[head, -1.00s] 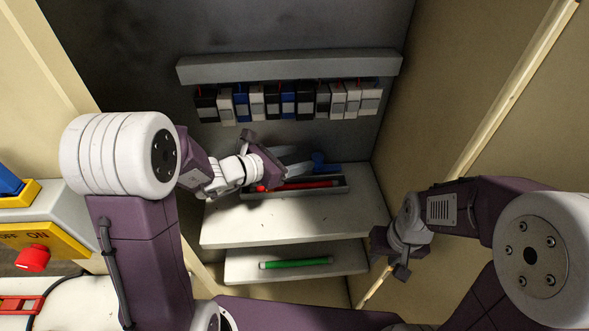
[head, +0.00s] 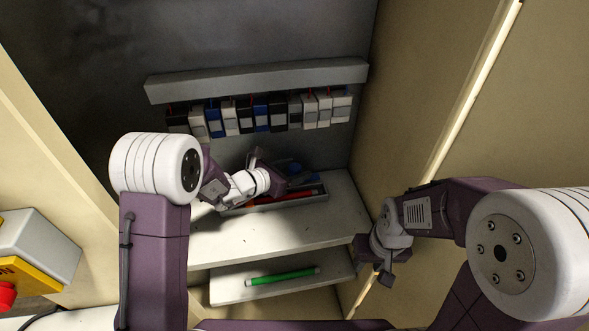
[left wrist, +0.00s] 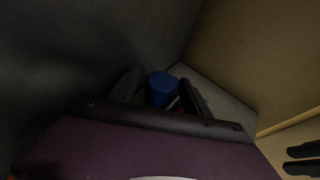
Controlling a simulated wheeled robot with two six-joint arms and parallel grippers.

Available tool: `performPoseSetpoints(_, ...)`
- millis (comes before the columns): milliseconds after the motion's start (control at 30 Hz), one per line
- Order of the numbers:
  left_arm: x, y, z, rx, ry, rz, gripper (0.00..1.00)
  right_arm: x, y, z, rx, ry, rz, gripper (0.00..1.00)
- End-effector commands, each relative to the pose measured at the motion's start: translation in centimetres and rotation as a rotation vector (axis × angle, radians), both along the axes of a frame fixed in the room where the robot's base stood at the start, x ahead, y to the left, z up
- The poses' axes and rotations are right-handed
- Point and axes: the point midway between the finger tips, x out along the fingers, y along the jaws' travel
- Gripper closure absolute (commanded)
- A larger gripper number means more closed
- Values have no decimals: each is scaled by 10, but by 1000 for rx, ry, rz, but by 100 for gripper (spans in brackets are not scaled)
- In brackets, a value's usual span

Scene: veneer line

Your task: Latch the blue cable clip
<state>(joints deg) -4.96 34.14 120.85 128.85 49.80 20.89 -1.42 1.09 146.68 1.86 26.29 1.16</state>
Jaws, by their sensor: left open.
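The blue cable clip (head: 304,174) shows in the head view behind my left gripper, at the back of the upper shelf, partly hidden and dark. In the left wrist view a round blue part (left wrist: 160,88) shows between the two fingers; I take it for the clip. My left gripper (head: 280,170) is open in front of it, with the fingers (left wrist: 163,92) on either side of the blue part. Contact cannot be told. My right gripper (head: 374,262) is open and empty, at the right, in front of the shelves.
A grey tray (head: 318,197) with a red rod (head: 268,199) lies on the upper shelf (head: 235,240). A green rod (head: 282,276) lies on the lower shelf (head: 232,290). A row of modules (head: 262,115) hangs under a grey rail (head: 255,80). Cabinet walls stand close on both sides.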

Motion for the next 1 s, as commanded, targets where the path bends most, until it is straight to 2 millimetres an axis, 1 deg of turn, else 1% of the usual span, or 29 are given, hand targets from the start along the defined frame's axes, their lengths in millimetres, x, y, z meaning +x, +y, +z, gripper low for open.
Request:
performPoseSetpoints(67, 0, 0, 0, 0, 0, 0, 44, 0, 0, 0, 0, 0, 0, 68)
performPoseSetpoints(100, 0, 0, 0, 0, 0, 0, 47, 0, 0, 0, 0, 0, 0, 68)
performPoseSetpoints(167, 0, 0, 0, 0, 0, 0, 64, 0, 0, 0, 0, 0, 0, 68)
performPoseSetpoints(200, 0, 0, 0, 0, 0, 0, 75, 0, 0, 0, 0, 0, 0, 68)
performPoseSetpoints(300, 0, 0, 0, 0, 0, 0, 100, 0, 0, 0, 0, 0, 0, 68)
performPoseSetpoints(1000, 0, 0, 0, 1, -1, 0, 100, 0, 0, 0, 0, 0, 0, 68)
